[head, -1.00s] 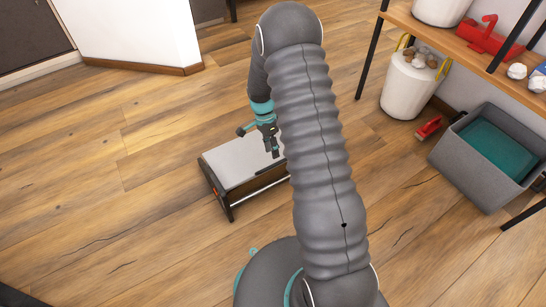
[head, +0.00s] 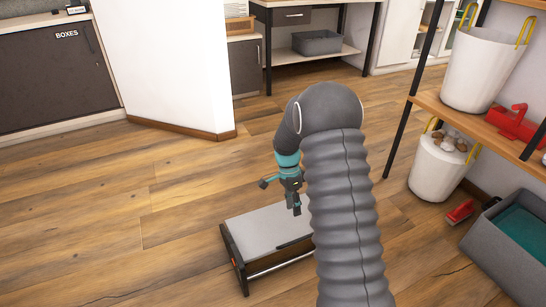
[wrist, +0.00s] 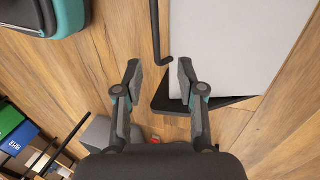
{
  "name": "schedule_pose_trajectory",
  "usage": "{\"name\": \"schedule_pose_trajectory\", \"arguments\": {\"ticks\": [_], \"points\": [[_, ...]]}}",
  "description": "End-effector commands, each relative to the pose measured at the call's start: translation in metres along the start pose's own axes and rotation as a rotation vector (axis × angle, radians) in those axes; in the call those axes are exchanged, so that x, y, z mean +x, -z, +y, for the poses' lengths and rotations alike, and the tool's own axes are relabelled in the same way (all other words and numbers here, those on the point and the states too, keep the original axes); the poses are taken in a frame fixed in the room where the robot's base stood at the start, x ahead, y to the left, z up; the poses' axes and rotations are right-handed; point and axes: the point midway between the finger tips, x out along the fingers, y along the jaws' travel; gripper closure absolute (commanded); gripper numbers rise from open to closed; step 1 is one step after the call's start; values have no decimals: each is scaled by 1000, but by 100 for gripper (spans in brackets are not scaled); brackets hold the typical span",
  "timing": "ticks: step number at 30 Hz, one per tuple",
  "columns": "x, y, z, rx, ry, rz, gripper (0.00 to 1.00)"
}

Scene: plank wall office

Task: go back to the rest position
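My gripper (head: 294,207) hangs from my grey arm, fingers pointing down, above the low grey-topped platform with black sides (head: 266,234). In the wrist view my gripper (wrist: 157,78) has its two fingers spread apart with nothing between them. The platform (wrist: 236,40) lies at the upper right there, beside the right finger. Part of the platform is hidden behind my arm in the head view.
A shelf rack (head: 480,122) stands at the right with white buckets, the lower one (head: 437,175) holding brown lumps. A red tool (head: 460,212) and a grey bin (head: 503,262) are on the floor there. A white wall (head: 180,65) stands at the back. The floor at left is clear.

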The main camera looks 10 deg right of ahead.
Motion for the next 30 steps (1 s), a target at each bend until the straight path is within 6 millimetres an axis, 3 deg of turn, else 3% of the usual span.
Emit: {"name": "schedule_pose_trajectory", "arguments": {"ticks": [5, 10, 17, 23, 30], "points": [[0, 0, 0, -41, 0, 0, 61], [3, -1, -1, -214, 7, -1, 61], [18, -12, 25, -489, -19, -29, 61], [-6, -22, 60, -706, 13, -25, 61], [-56, -35, 109, -934, 89, 21, 61]]}}
